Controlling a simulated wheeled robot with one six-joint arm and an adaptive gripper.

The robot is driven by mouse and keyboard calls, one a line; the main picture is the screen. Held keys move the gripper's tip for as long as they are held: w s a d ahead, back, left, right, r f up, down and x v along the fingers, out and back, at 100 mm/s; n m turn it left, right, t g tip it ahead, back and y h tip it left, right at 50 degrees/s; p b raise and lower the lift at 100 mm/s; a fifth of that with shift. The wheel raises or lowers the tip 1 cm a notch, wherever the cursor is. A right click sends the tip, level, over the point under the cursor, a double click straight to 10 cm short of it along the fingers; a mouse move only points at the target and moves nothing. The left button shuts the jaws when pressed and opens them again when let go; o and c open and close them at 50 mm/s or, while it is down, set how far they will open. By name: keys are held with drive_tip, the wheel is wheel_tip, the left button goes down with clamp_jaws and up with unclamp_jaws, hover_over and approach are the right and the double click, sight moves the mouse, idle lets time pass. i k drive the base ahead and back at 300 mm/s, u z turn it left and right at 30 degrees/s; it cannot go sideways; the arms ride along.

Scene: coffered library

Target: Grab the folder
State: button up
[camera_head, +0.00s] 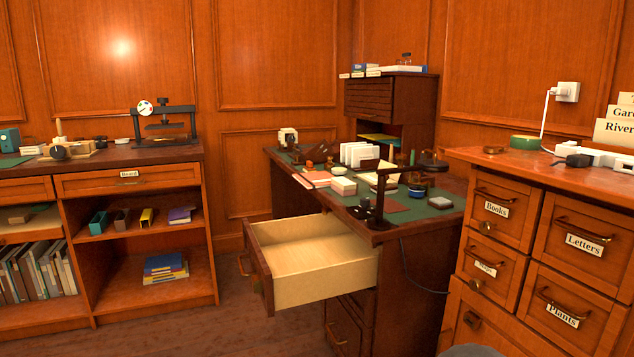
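No single item is clearly marked as the folder. A flat pinkish folder or stack of papers (312,179) lies on the left front part of the desk (375,235). Flat yellow and green sheets or folders (378,138) lie in the open slot of the desk's raised back cabinet (385,98). Several upright files or books (35,272) stand in the lower left shelf. My gripper is not in view.
An open, empty-looking drawer (318,285) juts from the desk front. A dark lamp or stand (381,195) rises at the desk's near corner. A labelled drawer cabinet (530,260) fills the right. Shelving (140,255) stands left. Floor (240,325) shows between.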

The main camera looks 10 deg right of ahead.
sight(316, 180)
drive_tip(key=u, duration=1.2)
drive_tip(key=i, duration=3.75)
drive_tip(key=z, duration=2.05)
